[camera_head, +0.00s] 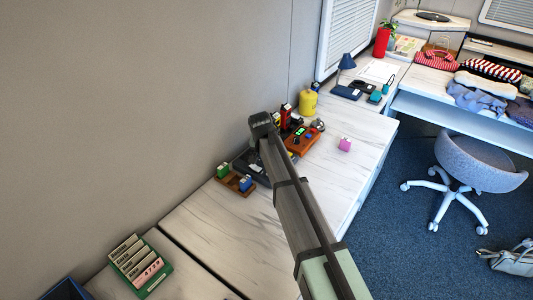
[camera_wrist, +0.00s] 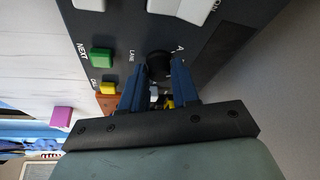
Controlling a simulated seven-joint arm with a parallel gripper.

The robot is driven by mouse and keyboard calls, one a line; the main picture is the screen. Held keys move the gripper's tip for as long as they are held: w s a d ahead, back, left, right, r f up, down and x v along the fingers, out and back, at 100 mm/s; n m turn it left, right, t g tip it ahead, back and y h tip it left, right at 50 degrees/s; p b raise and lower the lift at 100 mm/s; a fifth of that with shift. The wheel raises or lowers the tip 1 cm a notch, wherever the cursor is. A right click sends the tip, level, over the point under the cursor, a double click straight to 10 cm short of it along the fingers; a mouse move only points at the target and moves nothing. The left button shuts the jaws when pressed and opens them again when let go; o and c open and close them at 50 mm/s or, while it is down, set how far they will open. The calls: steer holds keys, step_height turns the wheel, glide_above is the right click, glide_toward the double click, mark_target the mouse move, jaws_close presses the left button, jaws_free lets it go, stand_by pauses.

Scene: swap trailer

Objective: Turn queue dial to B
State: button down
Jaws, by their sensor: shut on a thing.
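The queue dial (camera_wrist: 158,58) is a black round knob on a dark console (camera_wrist: 120,35), shown in the wrist view. White lettering beside it reads LANE, and an A stands near its rim. My gripper (camera_wrist: 160,80) has its two blue fingers on either side of the dial and is shut on it. The fingers hide part of the dial, and I cannot tell which way it points. In the head view the dark console (camera_head: 256,168) stands on the desk near the wall, partly behind my arm; the dial and fingertips are hidden there.
A green button (camera_wrist: 101,57) labelled NEXT and a yellow button (camera_wrist: 107,88) sit close to the fingers. An orange device (camera_head: 302,142) and a yellow container (camera_head: 308,103) stand beyond the console. A pink block (camera_head: 344,144) lies to the right. The desk's front right is clear.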

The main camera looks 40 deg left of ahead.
steer(key=shift+a+m+h, duration=0.1)
steer(key=shift+m+h, duration=0.8)
steer(key=shift+m, duration=1.3)
steer(key=c, duration=0.9)
jaws_free()
steer(key=v, duration=1.3)
steer(key=shift+s+r, duration=0.3)
steer(key=shift+r, duration=0.05)
